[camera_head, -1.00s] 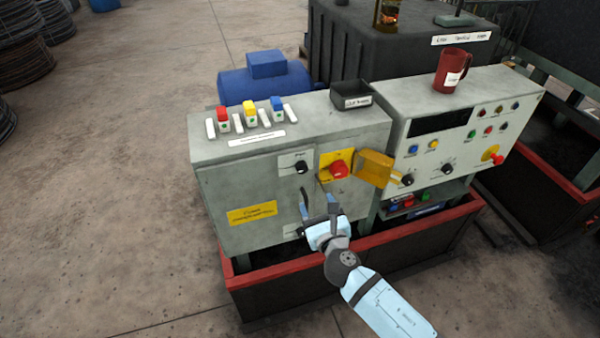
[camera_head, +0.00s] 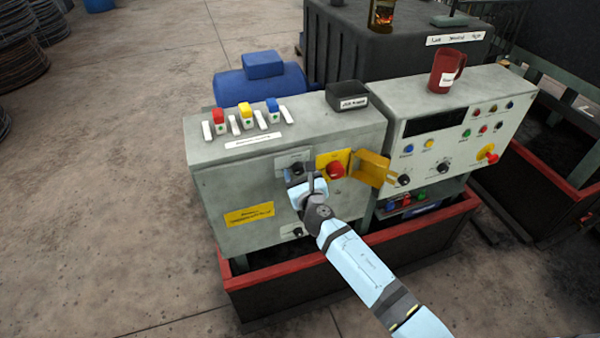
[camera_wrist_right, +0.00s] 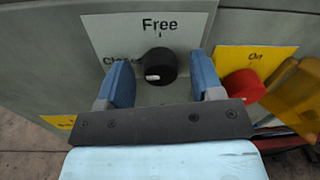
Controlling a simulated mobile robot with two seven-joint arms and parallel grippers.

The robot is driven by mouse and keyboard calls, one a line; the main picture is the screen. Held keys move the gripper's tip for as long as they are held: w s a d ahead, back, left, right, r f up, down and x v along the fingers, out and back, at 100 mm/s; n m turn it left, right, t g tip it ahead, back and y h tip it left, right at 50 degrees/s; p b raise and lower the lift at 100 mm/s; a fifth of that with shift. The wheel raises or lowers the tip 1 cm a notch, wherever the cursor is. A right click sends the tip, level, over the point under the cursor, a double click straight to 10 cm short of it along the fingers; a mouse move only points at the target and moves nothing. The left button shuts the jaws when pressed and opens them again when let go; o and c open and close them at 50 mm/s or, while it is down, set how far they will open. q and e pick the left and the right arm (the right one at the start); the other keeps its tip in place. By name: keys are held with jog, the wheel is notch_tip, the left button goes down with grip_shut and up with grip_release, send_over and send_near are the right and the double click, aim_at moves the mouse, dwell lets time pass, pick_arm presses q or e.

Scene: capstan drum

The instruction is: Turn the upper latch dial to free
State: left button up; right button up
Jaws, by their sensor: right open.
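The upper latch dial (camera_head: 297,168) is a black knob on a white plate on the front of the grey cabinet. In the right wrist view the dial (camera_wrist_right: 160,64) shows a white mark at its lower left. "Free" is printed above it, and a partly hidden word starting "Clo" stands to its left. My right gripper (camera_head: 301,178) is open in front of the dial. Its two blue fingers stand either side of the knob in the right wrist view, with gaps visible. I cannot tell how far the tips reach. My left gripper is out of view.
Just right of the dial are a red knob (camera_head: 336,170) on a yellow plate and an open yellow cover (camera_head: 371,168). A lower black dial (camera_head: 297,231) sits beneath my gripper. A second control panel (camera_head: 470,115) stands to the right. A red-rimmed trough (camera_head: 235,283) runs below.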

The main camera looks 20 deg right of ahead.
jog(key=c, duration=0.9)
jog(key=shift+m, duration=0.3)
jog(key=m, duration=0.3)
jog(key=shift+m, duration=0.4)
jog(key=m, duration=0.4)
jog(key=shift+b, duration=0.4)
jog(key=m, duration=0.4)
jog(key=shift+d+m+g+y, duration=0.1)
jog(key=shift+m+g+y, duration=0.2)
jog(key=shift+m+y, duration=0.1)
jog(key=shift+m+b, duration=0.4)
jog(key=shift+m, duration=1.7)
